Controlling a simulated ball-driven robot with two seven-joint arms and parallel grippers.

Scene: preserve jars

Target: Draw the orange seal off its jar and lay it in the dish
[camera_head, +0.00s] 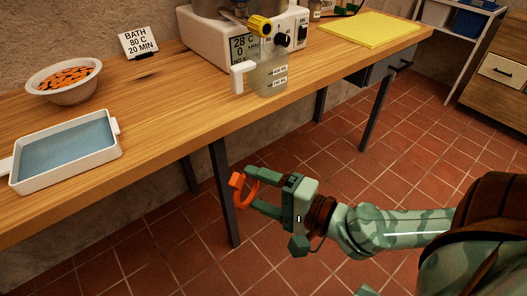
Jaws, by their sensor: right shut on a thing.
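The orange seal (235,190), a bent ring-like band, is in my right gripper (250,188). This gripper is shut on it and holds it in the air in front of the bench, over the tiled floor. A shallow white dish (118,151) with a blue inside stands on the bench at the left. No seal shows in it. The seal is to the right of the dish and clear of the bench edge. I cannot make out the seal's jar in this view. My left gripper is not in view.
On the wooden bench (170,110) stand a white bowl (62,95) of orange pieces, a "BATH 80 C 20 MIN" card (139,43), a white heater unit (215,48), a clear jug (270,78) and a yellow mat (370,29). Bare wood lies between dish and jug.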

